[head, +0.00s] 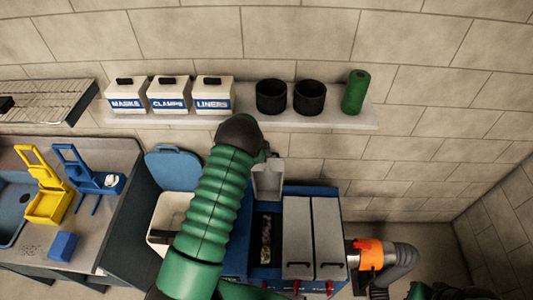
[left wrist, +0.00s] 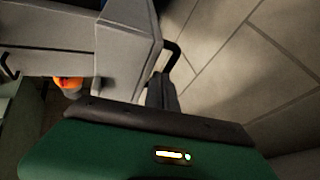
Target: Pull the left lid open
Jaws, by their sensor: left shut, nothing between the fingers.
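The left lid (head: 268,182) is a grey panel on the blue unit (head: 236,262). It stands raised at the back, and the long compartment (head: 265,240) below it is uncovered, with something mottled inside. My left gripper (head: 266,149) is at the top of the raised lid, mostly hidden behind my green arm. In the left wrist view its dark fingers (left wrist: 162,92) are shut and empty, close to a grey panel (left wrist: 125,45) with a black handle (left wrist: 173,58). I cannot tell whether they touch it.
Two lids (head: 297,225) (head: 328,225) to the right lie closed. An orange-collared hose (head: 371,254) is at the unit's right. An open white bin (head: 168,212) with blue lid (head: 173,168) stands left. A shelf (head: 345,118) with boxes and black cups runs behind.

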